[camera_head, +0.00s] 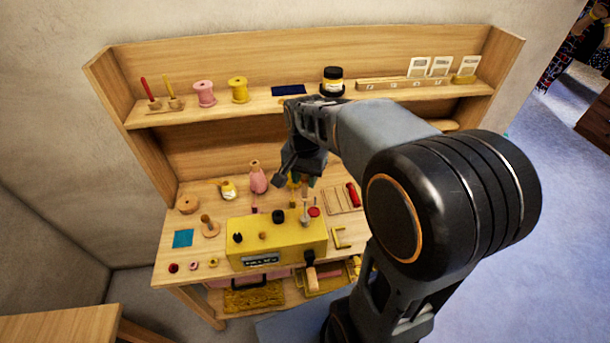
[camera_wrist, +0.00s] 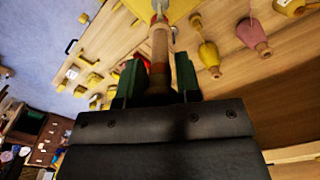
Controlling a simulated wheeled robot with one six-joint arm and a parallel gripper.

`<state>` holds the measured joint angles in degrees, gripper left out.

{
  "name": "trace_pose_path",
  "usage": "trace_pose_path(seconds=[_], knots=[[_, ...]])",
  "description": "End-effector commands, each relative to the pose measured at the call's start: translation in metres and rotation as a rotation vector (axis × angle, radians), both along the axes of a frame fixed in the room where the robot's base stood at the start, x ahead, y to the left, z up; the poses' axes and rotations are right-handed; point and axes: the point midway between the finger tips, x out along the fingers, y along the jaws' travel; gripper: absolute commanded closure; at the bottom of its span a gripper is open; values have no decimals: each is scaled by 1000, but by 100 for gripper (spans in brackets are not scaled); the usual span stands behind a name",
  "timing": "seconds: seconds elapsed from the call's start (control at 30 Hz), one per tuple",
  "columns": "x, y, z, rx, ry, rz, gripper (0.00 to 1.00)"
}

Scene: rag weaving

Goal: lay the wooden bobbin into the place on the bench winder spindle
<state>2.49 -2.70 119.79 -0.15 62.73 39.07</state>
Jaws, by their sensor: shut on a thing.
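My gripper (camera_wrist: 158,80) is shut on the wooden bobbin (camera_wrist: 159,48), a slim brown rod with a reddish band, held between the green finger pads in the wrist view. In the head view my gripper (camera_head: 300,178) is above the back right of the yellow bench winder (camera_head: 275,243), partly hidden by its own arm. The winder's yellow top also shows in the wrist view (camera_wrist: 180,10). A pale metal post, which looks like the spindle (camera_wrist: 159,8), lines up with the bobbin's far end there. I cannot tell whether they touch.
Spools and a dark jar (camera_head: 332,80) stand on the shelf (camera_head: 260,106) above. A blue square (camera_head: 183,238) lies at left.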

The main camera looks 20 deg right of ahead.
Motion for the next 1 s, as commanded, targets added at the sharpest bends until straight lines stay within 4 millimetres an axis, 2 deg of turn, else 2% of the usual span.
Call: trace_pose_path(seconds=[1.0], knots=[[0, 0, -38, 0, 0, 0, 93]])
